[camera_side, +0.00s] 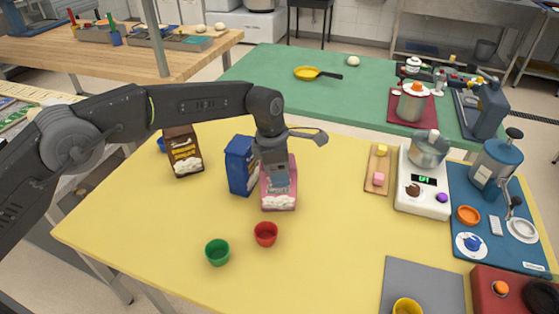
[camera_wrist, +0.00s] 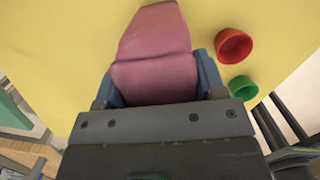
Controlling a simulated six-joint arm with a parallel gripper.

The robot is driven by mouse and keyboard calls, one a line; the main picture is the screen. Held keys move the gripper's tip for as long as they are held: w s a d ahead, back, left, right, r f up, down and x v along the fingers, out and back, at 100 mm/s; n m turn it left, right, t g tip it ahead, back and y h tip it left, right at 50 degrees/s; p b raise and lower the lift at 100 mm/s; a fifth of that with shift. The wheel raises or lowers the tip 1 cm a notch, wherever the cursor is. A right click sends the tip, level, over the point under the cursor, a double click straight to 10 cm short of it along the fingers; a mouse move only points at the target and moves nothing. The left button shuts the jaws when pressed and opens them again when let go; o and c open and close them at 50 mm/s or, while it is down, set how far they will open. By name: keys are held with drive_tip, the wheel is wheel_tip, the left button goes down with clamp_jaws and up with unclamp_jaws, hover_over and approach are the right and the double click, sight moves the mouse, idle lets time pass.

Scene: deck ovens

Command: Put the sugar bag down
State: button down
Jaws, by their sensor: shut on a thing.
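A pink bag (camera_side: 279,203), which I take to be the sugar bag, stands upright at the yellow table, just right of a blue bag (camera_side: 240,167). My gripper (camera_side: 275,180) comes down from above and is shut on the pink bag. In the wrist view the pink bag (camera_wrist: 154,50) fills the space between the two jaws (camera_wrist: 158,88). The label is mostly hidden by my gripper in the side view. I cannot tell whether the bag's base touches the table.
A brown bag (camera_side: 183,151) stands to the left on the yellow table (camera_side: 140,220). A red cup (camera_side: 265,234) and a green cup (camera_side: 217,252) are in front. The table's front left is clear.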

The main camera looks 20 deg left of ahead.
drive_tip(key=shift+r, duration=0.1)
drive_tip(key=shift+c, duration=1)
unclamp_jaws()
drive_tip(key=shift+f, duration=0.2)
drive_tip(key=shift+r, duration=0.1)
drive_tip(key=r, duration=0.4)
drive_tip(key=a+r, duration=0.1)
drive_tip(key=r, duration=0.7)
drive_tip(key=shift+s+a, duration=0.35)
